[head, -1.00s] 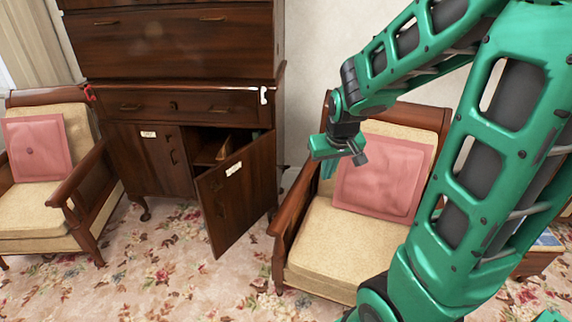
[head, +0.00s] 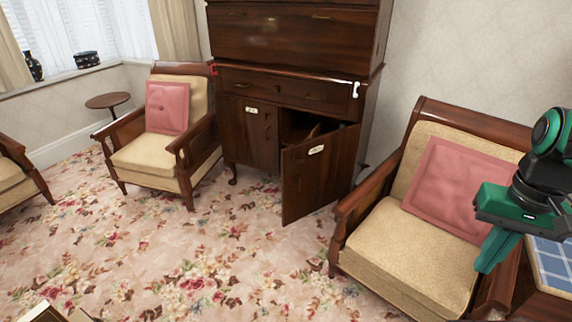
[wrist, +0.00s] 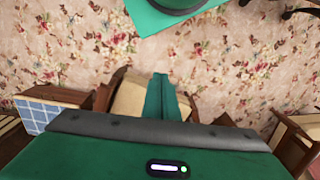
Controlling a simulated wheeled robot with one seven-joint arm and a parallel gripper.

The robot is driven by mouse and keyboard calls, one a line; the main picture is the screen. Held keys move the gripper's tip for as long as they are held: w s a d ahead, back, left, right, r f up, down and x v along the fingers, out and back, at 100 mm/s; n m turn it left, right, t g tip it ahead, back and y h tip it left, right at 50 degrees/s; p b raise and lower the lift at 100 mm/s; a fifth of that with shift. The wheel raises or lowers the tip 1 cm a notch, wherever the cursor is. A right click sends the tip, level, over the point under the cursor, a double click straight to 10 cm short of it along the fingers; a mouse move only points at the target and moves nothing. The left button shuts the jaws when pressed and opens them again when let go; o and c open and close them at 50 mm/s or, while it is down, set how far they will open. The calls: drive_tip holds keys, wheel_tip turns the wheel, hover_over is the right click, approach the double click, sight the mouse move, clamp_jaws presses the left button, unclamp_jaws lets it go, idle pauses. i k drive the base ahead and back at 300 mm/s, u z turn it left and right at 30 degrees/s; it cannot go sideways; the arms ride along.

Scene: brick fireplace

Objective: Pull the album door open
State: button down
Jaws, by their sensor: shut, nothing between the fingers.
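A dark wooden cabinet (head: 295,85) stands against the back wall. Its lower right door (head: 312,175) stands swung outward and bears a small white label. Its lower left door (head: 247,130) is closed and also has a white label. I cannot read either label, so I cannot tell which is the album door. A dark opening with something light brown inside shows behind the open door. My gripper (head: 492,250) is shut and empty, in front of the right armchair and well apart from the cabinet. Its closed green fingers (wrist: 162,98) point over a cushion in the wrist view.
A cream armchair with a pink cushion (head: 460,190) stands right of the cabinet, near the open door. Another armchair (head: 155,150) stands to its left. A blue-tiled table (head: 555,262) is at the right edge. The flowered carpet (head: 190,250) in front is clear.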

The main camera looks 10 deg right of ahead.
sight(324, 176)
drive_tip(key=u, duration=0.4)
drive_tip(key=i, duration=1.85)
drive_tip(key=z, duration=0.3)
